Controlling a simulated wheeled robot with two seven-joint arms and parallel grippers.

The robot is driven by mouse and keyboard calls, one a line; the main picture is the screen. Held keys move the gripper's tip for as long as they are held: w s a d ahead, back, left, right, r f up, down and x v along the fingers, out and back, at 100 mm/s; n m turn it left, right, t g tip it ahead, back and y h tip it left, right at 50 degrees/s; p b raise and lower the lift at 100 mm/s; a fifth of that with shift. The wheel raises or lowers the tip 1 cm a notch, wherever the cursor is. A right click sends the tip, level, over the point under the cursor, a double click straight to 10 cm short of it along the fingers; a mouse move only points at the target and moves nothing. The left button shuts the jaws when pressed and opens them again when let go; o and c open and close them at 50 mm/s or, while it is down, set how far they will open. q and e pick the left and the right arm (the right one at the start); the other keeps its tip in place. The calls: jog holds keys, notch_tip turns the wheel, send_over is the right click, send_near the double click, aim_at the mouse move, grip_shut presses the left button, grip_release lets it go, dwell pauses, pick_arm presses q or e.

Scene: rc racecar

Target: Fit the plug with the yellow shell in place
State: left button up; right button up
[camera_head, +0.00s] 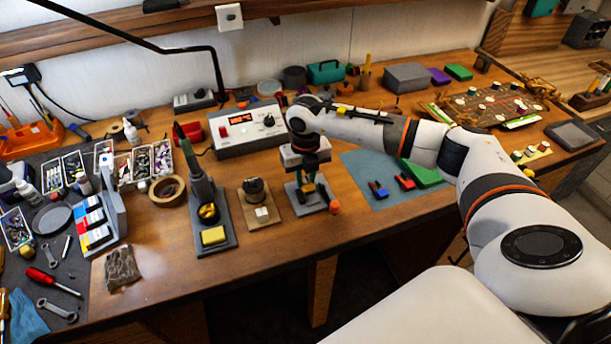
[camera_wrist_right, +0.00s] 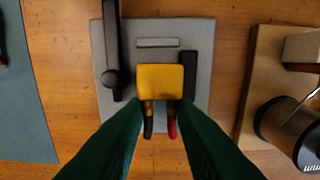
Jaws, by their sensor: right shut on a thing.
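The plug with the yellow shell (camera_wrist_right: 160,80) is between the dark green fingertips of my right gripper (camera_wrist_right: 160,106) in the right wrist view. A black and a red wire leave its near end. My right gripper (camera_head: 309,190) is shut on it, above the grey stand (camera_wrist_right: 116,32). The stand has a pale slot, a dark bar and a black post with a round knob. The same stand (camera_head: 293,205) shows in the head view, partly hidden by my gripper. I cannot tell whether the plug touches the stand. My left gripper is not in view.
A blue mat (camera_head: 360,172) with a blue plug (camera_head: 378,189) and a red plug (camera_head: 404,181) lies to the right. A wooden board (camera_head: 269,214) with a dark round part is close on the left. A power supply (camera_head: 243,127) stands behind. Bare table lies in front.

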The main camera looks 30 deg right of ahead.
jog(key=shift+f, duration=0.15)
jog(key=shift+f+b, duration=0.25)
jog(key=shift+b, duration=0.1)
jog(key=o, duration=1.4)
jog(key=shift+r, duration=0.1)
jog(key=shift+o, duration=0.2)
jog(key=shift+r, duration=0.1)
notch_tip(320, 180, up, 9)
jog(key=p, duration=0.6)
dwell(0.4)
